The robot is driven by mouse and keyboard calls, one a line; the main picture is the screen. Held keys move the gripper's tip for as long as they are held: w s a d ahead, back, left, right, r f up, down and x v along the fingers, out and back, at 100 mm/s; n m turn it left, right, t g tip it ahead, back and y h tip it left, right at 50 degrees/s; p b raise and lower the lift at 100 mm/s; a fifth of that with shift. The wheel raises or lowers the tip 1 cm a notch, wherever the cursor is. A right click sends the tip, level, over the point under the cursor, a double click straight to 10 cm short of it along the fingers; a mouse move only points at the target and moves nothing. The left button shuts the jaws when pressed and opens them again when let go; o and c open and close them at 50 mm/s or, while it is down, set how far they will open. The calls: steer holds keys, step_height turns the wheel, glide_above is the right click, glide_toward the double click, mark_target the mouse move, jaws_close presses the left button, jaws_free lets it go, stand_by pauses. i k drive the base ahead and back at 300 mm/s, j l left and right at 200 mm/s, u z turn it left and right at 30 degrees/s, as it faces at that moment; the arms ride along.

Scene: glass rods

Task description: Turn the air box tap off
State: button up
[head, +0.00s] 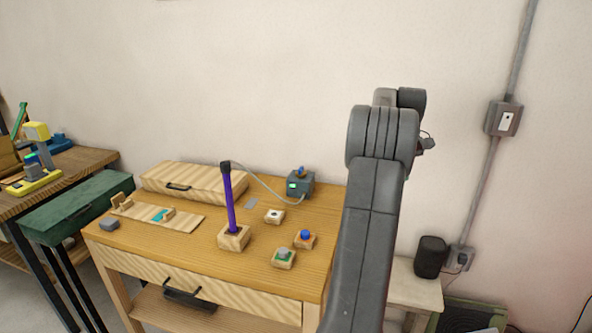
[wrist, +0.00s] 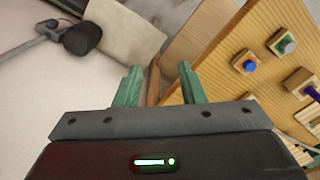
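The air box (head: 300,187) is a small grey-blue box with a green light, at the back right of the wooden table in the head view. Its tap (head: 301,171) is a small blue and orange handle on top; its exact angle is too small to tell. A thin hose runs from the box to the top of a purple rod (head: 229,200) standing in a wooden block. My gripper (wrist: 158,80) shows green fingers spread apart with nothing between them, off the table's edge. In the head view my arm hides most of it. The air box is not visible in the wrist view.
Wooden blocks with a blue knob (head: 305,236), a grey-green knob (head: 283,255) and a white top (head: 274,215) stand near the box. A wooden case (head: 195,181) and a plank (head: 170,217) lie left. A black speaker (head: 430,257) stands on the right side table.

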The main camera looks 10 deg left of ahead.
mark_target(301, 173)
steer(key=i+l+u, duration=0.4)
steer(key=l+u, duration=0.25)
steer(key=i+l+u, duration=0.15)
steer(key=l+u, duration=0.15)
steer(key=i+l+u, duration=0.1)
steer(key=l+u, duration=0.55)
steer(key=l, duration=0.15)
steer(key=i+l+u, duration=0.1)
steer(key=i+l, duration=0.1)
steer(key=l, duration=0.05)
